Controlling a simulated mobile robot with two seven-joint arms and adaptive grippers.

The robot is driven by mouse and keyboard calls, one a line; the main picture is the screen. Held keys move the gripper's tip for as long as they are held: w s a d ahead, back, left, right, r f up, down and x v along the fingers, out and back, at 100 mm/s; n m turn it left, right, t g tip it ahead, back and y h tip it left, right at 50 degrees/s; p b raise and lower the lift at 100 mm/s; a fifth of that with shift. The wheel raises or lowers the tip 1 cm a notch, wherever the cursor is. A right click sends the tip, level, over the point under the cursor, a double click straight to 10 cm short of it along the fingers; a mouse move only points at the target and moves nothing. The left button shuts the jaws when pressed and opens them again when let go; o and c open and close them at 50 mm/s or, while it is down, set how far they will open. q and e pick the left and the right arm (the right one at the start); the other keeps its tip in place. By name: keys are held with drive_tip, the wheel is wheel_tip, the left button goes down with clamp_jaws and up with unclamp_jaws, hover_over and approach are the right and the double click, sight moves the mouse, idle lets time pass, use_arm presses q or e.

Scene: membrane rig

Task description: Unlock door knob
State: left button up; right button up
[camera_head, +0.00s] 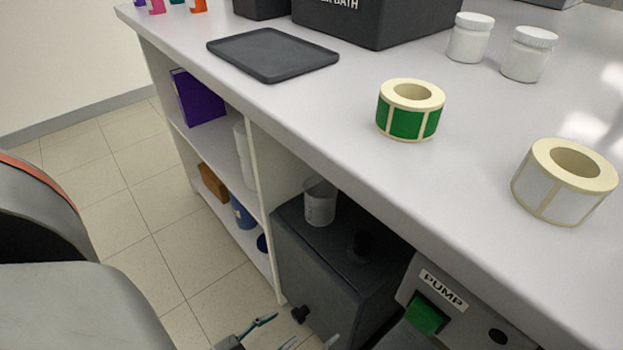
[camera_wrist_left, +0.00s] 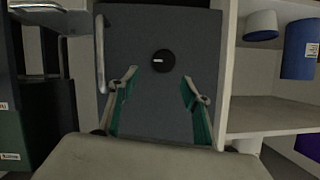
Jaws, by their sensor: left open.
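The door knob (camera_wrist_left: 162,61) is a round black knob with a short white mark lying roughly horizontal. It sits on a flat grey door (camera_wrist_left: 142,32) in the left wrist view. In the head view a black knob (camera_head: 299,314) sticks out from the front of the dark grey cabinet (camera_head: 318,265) under the bench. My left gripper (camera_wrist_left: 160,77) is open and empty, with its green-padded fingers either side of and just below the knob in the picture. The gripper also shows at the bottom edge of the head view (camera_head: 300,332). My right gripper is not in view.
A vertical bar handle (camera_wrist_left: 100,55) is on the door's left side. A shelf wall (camera_wrist_left: 224,62) stands close on the right. A white beaker (camera_head: 320,202) stands on the cabinet. The pump (camera_head: 440,300) is to its right. The bench edge (camera_head: 330,170) overhangs it.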

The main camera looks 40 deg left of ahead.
sight(295, 319)
use_arm(q)
drive_tip(key=w+f, duration=0.1)
drive_tip(key=w+f+b, duration=0.1)
drive_tip(key=w, duration=0.1)
drive_tip(key=w+f+b, duration=0.1)
drive_tip(key=w, duration=0.1)
drive_tip(key=shift+w+a+f, duration=0.15)
drive_tip(key=shift+a+f, duration=0.15)
drive_tip(key=shift+f, duration=0.05)
drive_tip(key=shift+w+f, duration=0.15)
drive_tip(key=shift+w, duration=0.7)
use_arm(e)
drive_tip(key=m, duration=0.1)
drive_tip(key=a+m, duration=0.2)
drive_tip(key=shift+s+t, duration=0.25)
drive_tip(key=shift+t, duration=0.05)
use_arm(q)
drive_tip(key=shift+c, duration=0.4)
drive_tip(key=c, duration=1)
